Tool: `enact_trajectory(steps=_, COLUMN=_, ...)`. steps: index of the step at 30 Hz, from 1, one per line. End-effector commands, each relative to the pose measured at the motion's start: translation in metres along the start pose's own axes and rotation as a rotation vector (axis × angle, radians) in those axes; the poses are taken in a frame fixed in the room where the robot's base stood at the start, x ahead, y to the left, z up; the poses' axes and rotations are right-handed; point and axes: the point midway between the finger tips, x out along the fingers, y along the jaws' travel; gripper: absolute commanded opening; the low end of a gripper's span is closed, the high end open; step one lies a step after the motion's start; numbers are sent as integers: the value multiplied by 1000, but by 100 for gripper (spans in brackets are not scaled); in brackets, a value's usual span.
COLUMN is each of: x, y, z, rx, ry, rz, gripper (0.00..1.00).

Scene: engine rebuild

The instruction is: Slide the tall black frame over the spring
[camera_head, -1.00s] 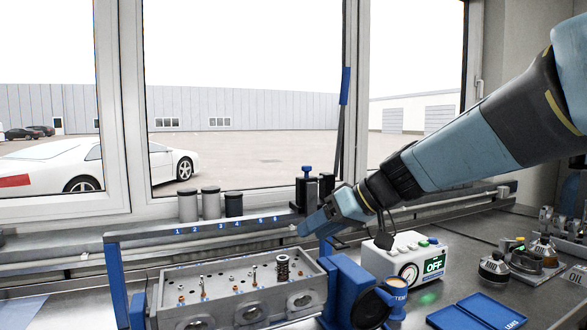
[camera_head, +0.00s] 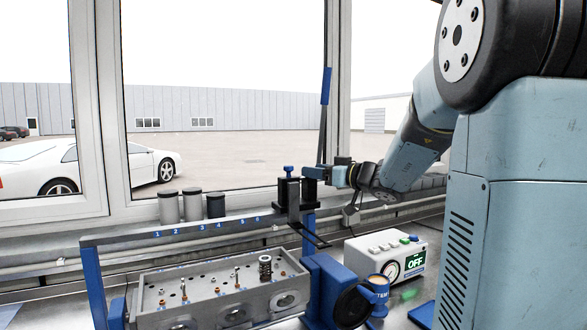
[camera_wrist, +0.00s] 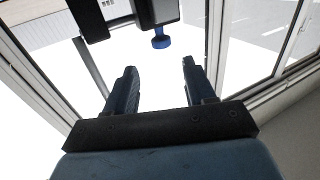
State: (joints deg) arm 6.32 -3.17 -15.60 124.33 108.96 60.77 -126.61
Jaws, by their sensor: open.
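The tall black frame (camera_head: 293,203) stands upright at the right end of the rail, with a blue knob (camera_head: 288,170) on top and a flat foot reaching down toward the front. The spring (camera_head: 265,268) stands upright on the grey cylinder head (camera_head: 205,300), in front of and lower than the frame. My gripper (camera_head: 326,174) is just right of the frame's upper part. In the wrist view its two fingers (camera_wrist: 158,78) are apart with nothing between them. The black frame (camera_wrist: 158,10) and its blue knob (camera_wrist: 160,42) show beyond the fingertips, partly cut off by the picture's top.
A blue-handled lever (camera_head: 325,90) rises near my gripper. A white box reading OFF (camera_head: 388,252) and a blue stand (camera_head: 335,285) lie to the right.

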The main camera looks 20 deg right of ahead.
Motion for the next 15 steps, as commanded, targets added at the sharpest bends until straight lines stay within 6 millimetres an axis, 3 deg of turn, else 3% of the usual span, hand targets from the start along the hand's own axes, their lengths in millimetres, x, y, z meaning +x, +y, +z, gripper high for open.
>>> enact_trajectory(steps=15, x=88, y=-1, z=1, rx=1, ry=-2, rz=-3, gripper=54)
